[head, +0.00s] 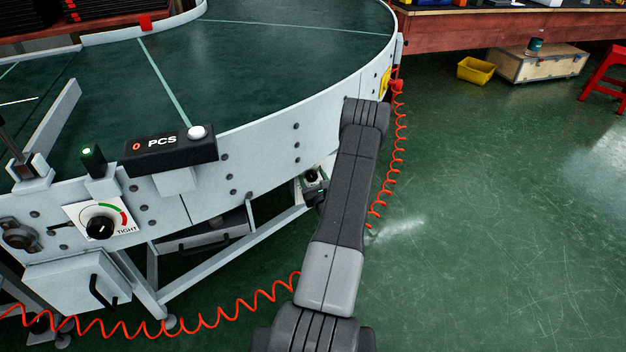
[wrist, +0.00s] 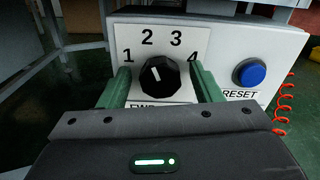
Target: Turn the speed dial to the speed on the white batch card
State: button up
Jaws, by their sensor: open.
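The speed dial (wrist: 160,84) is a black faceted knob on a white plate marked 1, 2, 3 and 4, in the middle of the wrist view. Its white pointer line tilts a little left of straight up, roughly toward the 2. My gripper (wrist: 160,71) is open, with one green finger on each side of the dial. I cannot tell whether either finger touches the knob. Lettering under the dial is partly hidden by my gripper. In the head view my arm hides the dial and most of my gripper. I see no white batch card in either view.
A blue RESET button (wrist: 250,72) sits right of the dial on the same white box. A coiled orange cable (head: 399,140) hangs beside the curved conveyor (head: 262,152). A tension dial (head: 100,227) and a PCS counter (head: 170,152) are at left.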

jog(key=shift+c, duration=0.2)
jog(key=c, duration=1)
jog(key=shift+o, duration=0.2)
jog(key=shift+f+n+b, duration=0.1)
jog(key=shift+n+b, duration=0.2)
jog(key=shift+b, duration=0.2)
jog(key=shift+f+n+b, duration=0.15)
jog(key=shift+n+b, duration=0.85)
jog(key=shift+b, duration=0.25)
jog(key=n+b, duration=0.2)
jog(key=b, duration=0.1)
jog(key=shift+a, duration=0.1)
jog(key=n+b, duration=0.4)
jog(key=shift+r+n, duration=0.2)
jog(key=shift+n, duration=0.1)
